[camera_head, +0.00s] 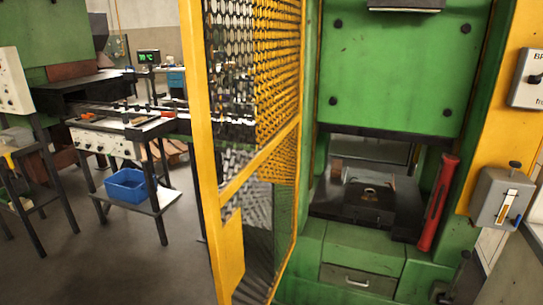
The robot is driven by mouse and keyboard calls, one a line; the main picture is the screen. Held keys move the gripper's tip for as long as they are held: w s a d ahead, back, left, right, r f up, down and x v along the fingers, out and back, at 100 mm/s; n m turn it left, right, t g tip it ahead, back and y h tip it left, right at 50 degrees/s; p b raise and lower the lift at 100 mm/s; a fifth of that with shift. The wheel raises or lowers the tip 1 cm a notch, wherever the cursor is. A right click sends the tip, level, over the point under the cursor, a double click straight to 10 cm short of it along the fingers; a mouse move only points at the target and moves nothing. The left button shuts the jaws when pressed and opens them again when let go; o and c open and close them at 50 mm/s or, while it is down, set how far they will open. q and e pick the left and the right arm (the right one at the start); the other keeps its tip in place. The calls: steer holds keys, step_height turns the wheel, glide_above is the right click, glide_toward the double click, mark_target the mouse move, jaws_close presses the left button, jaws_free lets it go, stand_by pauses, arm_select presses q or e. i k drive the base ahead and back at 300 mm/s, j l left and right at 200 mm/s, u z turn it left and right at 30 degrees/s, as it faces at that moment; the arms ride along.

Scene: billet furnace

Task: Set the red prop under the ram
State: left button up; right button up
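The red prop (437,203) is a long red bar at the right side of the press opening. It is near upright, its top tilted to the right, against the green right column; I cannot tell what holds it. The ram (398,85) is a big green block with dark bolts, raised above the opening. Below it is the dark press bed (325,208) with a dark die block (370,195) on it. A gap shows between ram and bed. Neither of my grippers is in view.
A yellow mesh guard door (206,160) stands open left of the press. A grey lever box (500,197) and a control box (527,80) are at the right. A blue bin (126,185) sits on a table shelf at left. The floor (130,265) before it is clear.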

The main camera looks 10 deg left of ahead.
mark_target(448, 164)
steer(key=i+j+z, duration=0.3)
steer(key=j, duration=0.4)
steer(key=j+z, duration=0.25)
steer(key=j, duration=0.45)
steer(key=j+z, duration=0.3)
steer(key=j, duration=0.45)
steer(key=i+l+u, duration=0.1)
steer(key=l, duration=0.15)
steer(key=i+l+u, duration=0.1)
steer(key=l, duration=0.2)
steer(key=i+l+u, duration=0.15)
steer(key=l, duration=0.2)
steer(key=i+l+u, duration=0.15)
steer(key=l, duration=0.25)
steer(key=i+l+u, duration=0.15)
steer(key=l, duration=0.25)
steer(key=i+l+u, duration=0.15)
steer(key=l, duration=0.3)
steer(key=i+l+u, duration=0.15)
steer(key=l, duration=0.3)
